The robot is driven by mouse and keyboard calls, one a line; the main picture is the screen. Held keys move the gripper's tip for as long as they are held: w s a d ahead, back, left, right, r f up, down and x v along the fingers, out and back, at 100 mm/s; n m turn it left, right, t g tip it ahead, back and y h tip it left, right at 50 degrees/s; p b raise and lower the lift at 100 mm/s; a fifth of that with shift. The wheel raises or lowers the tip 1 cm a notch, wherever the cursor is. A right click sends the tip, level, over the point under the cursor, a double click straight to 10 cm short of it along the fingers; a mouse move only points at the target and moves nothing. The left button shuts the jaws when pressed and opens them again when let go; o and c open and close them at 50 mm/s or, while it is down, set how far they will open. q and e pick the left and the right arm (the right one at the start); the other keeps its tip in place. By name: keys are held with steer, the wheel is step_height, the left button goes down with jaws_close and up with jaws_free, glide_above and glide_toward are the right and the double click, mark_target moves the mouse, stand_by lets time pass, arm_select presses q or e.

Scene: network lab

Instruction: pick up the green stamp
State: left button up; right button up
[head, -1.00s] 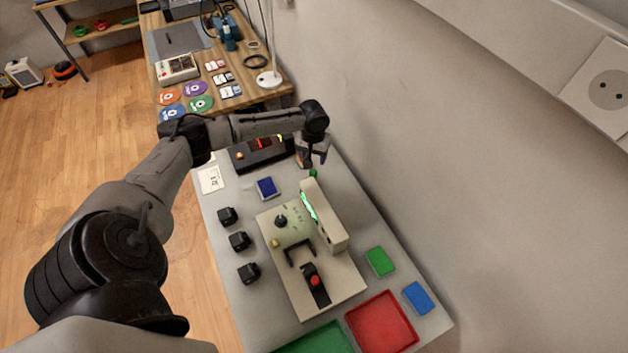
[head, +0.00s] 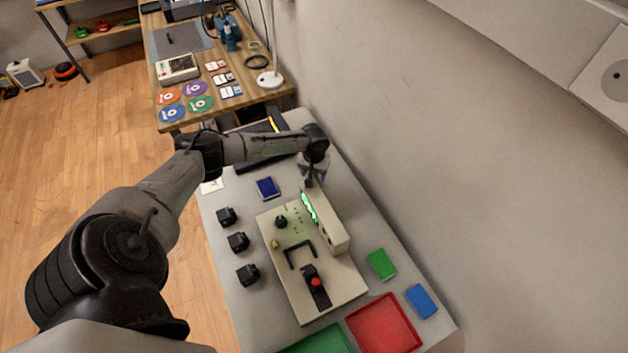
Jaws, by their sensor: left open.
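My left arm reaches in from the left, and my left gripper (head: 313,178) points down over the far side of the grey table (head: 230,290), just behind the beige fixture. It is open, and its fingers are small and partly hard to make out. The green stamp is not clearly visible now; a small green knob showed at this spot earlier and the gripper now covers it. I cannot tell whether the fingers touch it. My right gripper is out of view.
A beige fixture (head: 332,291) with an upright block (head: 332,232) stands close to the gripper. Nearby are a blue pad (head: 267,188), several black blocks (head: 238,242), a green pad (head: 382,264), a blue pad (head: 421,301), and red (head: 384,325) and green (head: 322,340) trays. The wall runs along the right.

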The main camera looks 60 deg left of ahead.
arm_select(q)
steer(key=shift+c, duration=0.4)
steer(key=c, duration=0.9)
steer(key=shift+r, duration=0.15)
steer(key=shift+c, duration=0.2)
step_height(320, 180, up, 4)
steer(key=shift+r+p, duration=0.2)
steer(key=shift+p, duration=0.45)
steer(key=w+d+r+p, duration=0.1)
steer(key=w+d+r, duration=0.1)
steer(key=d+r, duration=0.4)
steer(key=shift+w+d+r, duration=0.15)
steer(key=shift+d, duration=2.55)
